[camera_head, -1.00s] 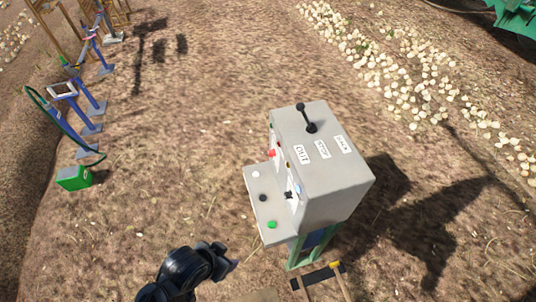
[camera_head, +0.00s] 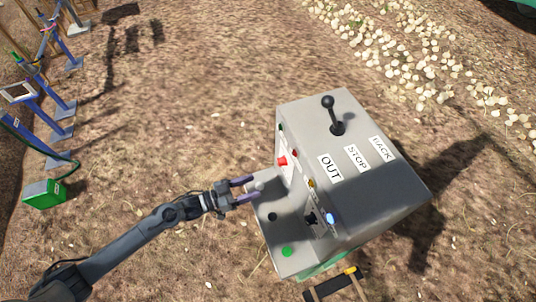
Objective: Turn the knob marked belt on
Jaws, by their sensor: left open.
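The grey control box (camera_head: 370,207) stands right of centre. A black knob (camera_head: 311,219) sits low on its front face, beside a lit blue lamp (camera_head: 330,218). No belt marking is legible, so I cannot tell for sure that this is the belt knob. My left gripper (camera_head: 254,188) is open and empty, its two purple-grey fingers pointing right at the box's lower shelf, left of the black knob. A pale round button (camera_head: 260,186) shows by the fingertips; whether they touch it is unclear. My right gripper is out of view.
The shelf carries a black button (camera_head: 272,217) and a green button (camera_head: 287,251). A red button (camera_head: 282,162) is on the front face. A black lever (camera_head: 332,114) stands on top by OUT, STOP and BACK labels. Blue stands (camera_head: 62,130) are far left; open soil lies between.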

